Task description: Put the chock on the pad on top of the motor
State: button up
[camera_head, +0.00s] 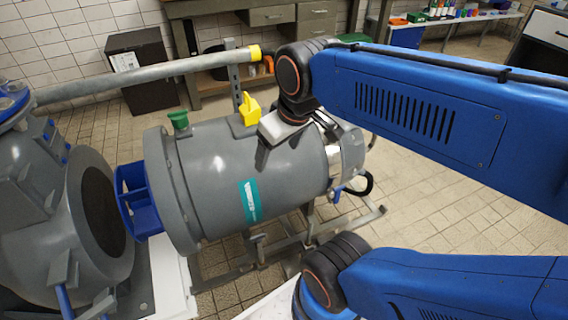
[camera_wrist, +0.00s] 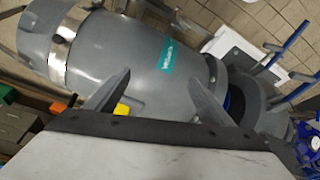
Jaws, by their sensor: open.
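The yellow chock (camera_head: 249,107) stands on top of the grey motor (camera_head: 222,170), at its upper side. A dark flat patch (camera_head: 237,121) shows at its foot and may be the pad; I cannot tell how much of the chock rests on it. My gripper (camera_head: 264,150) is over the motor, just right of the chock in the head view and apart from it. In the wrist view the two fingers of my gripper (camera_wrist: 157,92) are spread with nothing between them. Part of the yellow chock (camera_wrist: 122,109) shows near the left finger there, mostly hidden by the gripper body.
A green fitting (camera_head: 180,119) stands on the motor's left end. A grey pipe with a yellow end (camera_head: 150,75) runs behind the motor. A workbench (camera_head: 270,20) and dark cabinet (camera_head: 138,70) stand at the back.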

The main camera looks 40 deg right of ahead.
jog(key=s+f, duration=0.1)
jog(key=s+f+m, duration=0.1)
jog(key=shift+s+a+m+t, duration=0.2)
jog(key=shift+s+m+t, duration=0.1)
jog(key=shift+s, duration=0.05)
